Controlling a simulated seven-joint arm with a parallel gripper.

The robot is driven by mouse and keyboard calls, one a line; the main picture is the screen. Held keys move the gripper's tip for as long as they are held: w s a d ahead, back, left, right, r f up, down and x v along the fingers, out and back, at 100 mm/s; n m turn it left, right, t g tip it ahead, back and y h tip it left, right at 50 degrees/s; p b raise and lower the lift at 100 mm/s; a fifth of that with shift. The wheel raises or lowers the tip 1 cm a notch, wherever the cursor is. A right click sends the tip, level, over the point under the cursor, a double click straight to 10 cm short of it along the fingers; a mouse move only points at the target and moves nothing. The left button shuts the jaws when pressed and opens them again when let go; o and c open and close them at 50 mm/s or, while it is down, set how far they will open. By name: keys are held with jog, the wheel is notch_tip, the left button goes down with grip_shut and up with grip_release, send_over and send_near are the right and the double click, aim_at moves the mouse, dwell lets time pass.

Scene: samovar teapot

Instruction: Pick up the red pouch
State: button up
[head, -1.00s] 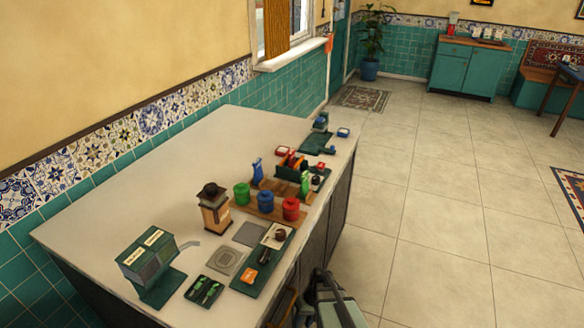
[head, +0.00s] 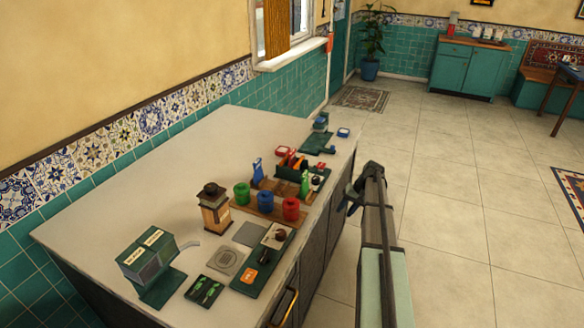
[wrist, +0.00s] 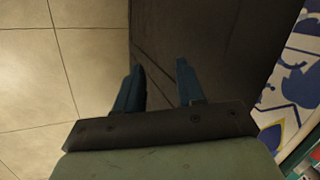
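A small red packet that looks like the red pouch (head: 283,155) stands among other packets on the counter, behind the canisters in the head view. It is small and partly covered by things around it. A blue packet (head: 257,169) stands to its left and a green one (head: 305,183) to its right. My gripper (head: 352,194) is beside the counter's right edge, over the floor side, apart from the packets. In the wrist view my gripper (wrist: 158,82) has its two blue fingers spread with nothing between them. The red pouch is not visible there.
A green canister (head: 241,194), a blue canister (head: 265,200) and a red canister (head: 291,209) stand in front of the packets. The counter (head: 150,195) is bare at the back left.

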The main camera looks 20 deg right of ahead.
jog(key=w+d+r+m+g+h, duration=0.1)
jog(key=w+d+r+m, duration=0.1)
jog(key=w+r, duration=0.35)
jog(key=w+d+r+m+g+h, duration=0.1)
jog(key=w+d+r, duration=0.15)
jog(key=r, duration=0.65)
jog(key=w+a+r+h, duration=0.1)
jog(key=w+a+r, duration=0.4)
jog(key=a+r, duration=0.5)
jog(key=w+a+r+h, duration=0.2)
jog(key=w+a+r, duration=0.3)
jog(key=a+r, duration=0.45)
send_over(292, 152)
jog(key=f, duration=0.8)
jog(key=shift+w+d+f, duration=0.3)
jog(key=shift+f, duration=0.1)
jog(key=shift+s+a+f, duration=0.1)
jog(key=shift+a+f, duration=0.05)
jog(key=shift+f, duration=1.2)
jog(key=shift+s+a+f, duration=0.1)
jog(key=shift+f, duration=1.25)
grip_shut()
